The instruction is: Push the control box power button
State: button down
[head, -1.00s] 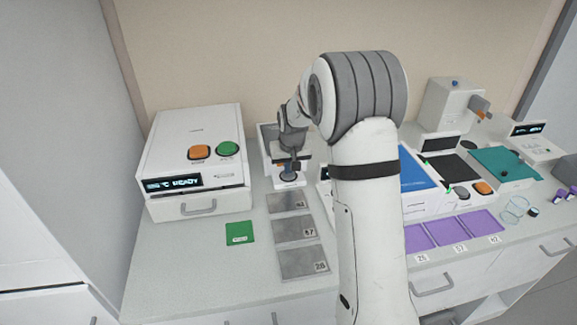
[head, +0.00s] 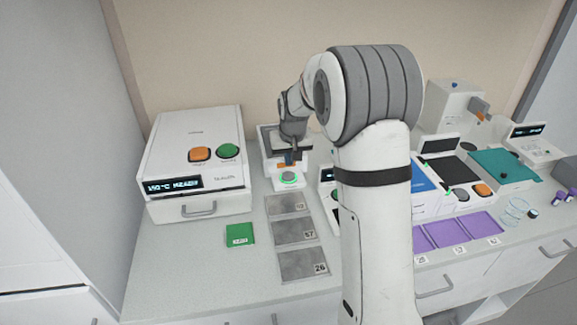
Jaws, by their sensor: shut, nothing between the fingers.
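A small white box (head: 305,182) stands at the back of the bench, left of my arm. It looks like the control box. My wrist and gripper hide part of the unit behind the button.
Left stands a large white machine (head: 165,150) with orange (head: 199,153) and green (head: 228,151) buttons. Grey numbered plates (head: 295,232) and a green pad (head: 240,235) lie in front. My arm hides the middle; purple trays (head: 440,234) and a teal-topped device (head: 500,163) are right.

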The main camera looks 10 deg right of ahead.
jog(key=v, duration=0.8)
jog(key=shift+r+b, duration=0.2)
jog(key=shift+b, duration=0.1)
jog(key=s+f, duration=0.1)
jog(key=s, duration=3.1)
jog(key=shift+s+f+g, duration=0.25)
jog(key=shift+g, duration=0.05)
